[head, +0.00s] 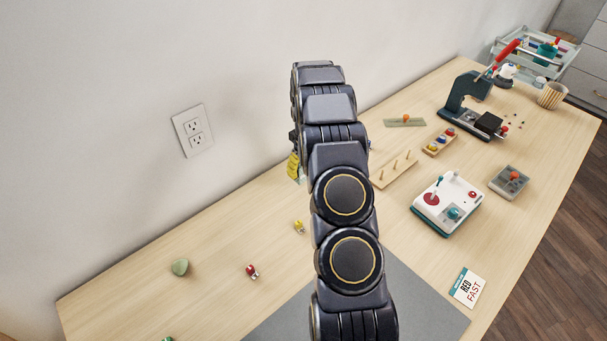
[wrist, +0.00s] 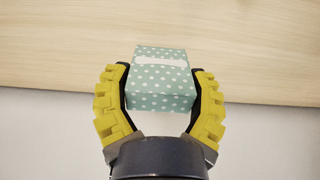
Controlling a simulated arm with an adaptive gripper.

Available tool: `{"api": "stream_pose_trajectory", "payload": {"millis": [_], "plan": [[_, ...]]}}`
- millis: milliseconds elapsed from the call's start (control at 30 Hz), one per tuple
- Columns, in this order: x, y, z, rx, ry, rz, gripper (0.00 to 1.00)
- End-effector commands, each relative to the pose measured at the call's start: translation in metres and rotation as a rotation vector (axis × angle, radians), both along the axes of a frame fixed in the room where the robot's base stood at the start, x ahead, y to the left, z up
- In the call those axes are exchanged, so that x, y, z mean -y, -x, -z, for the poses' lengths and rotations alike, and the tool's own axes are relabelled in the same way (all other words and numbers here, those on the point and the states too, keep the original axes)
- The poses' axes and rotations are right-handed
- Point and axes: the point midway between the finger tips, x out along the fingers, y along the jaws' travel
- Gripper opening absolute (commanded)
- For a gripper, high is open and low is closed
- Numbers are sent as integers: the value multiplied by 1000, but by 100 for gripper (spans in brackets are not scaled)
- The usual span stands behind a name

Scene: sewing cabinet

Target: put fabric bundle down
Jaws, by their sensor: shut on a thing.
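The fabric bundle (wrist: 160,88) shows in the wrist view as a teal block with white dots and a pale band. My gripper (wrist: 160,92) has its yellow-padded fingers on both sides of the bundle and is shut on it. The pale wood tabletop (wrist: 160,35) lies behind the bundle; I cannot tell whether the two touch. In the head view my gripper (head: 295,166) is mostly hidden behind my arm, near the wall side of the table. Only a sliver of yellow shows, and the bundle is mostly hidden there.
A peg rack (head: 394,169) and a spool tray (head: 440,142) lie right of my arm. Small red (head: 252,271) and yellow (head: 299,226) items lie left. The table between them is clear.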

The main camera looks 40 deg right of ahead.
Motion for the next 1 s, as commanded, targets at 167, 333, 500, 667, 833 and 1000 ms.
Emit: {"api": "stream_pose_trajectory", "payload": {"millis": [167,333,500,667,833,1000], "plan": [[5,-7,10,1,1,0,41],[8,-10,20,-2,-1,0,41],[8,-10,44,1,1,1,41],[8,-11,45,3,3,0,41],[8,-11,47,2,2,0,41],[8,-11,48,2,2,0,97]]}}
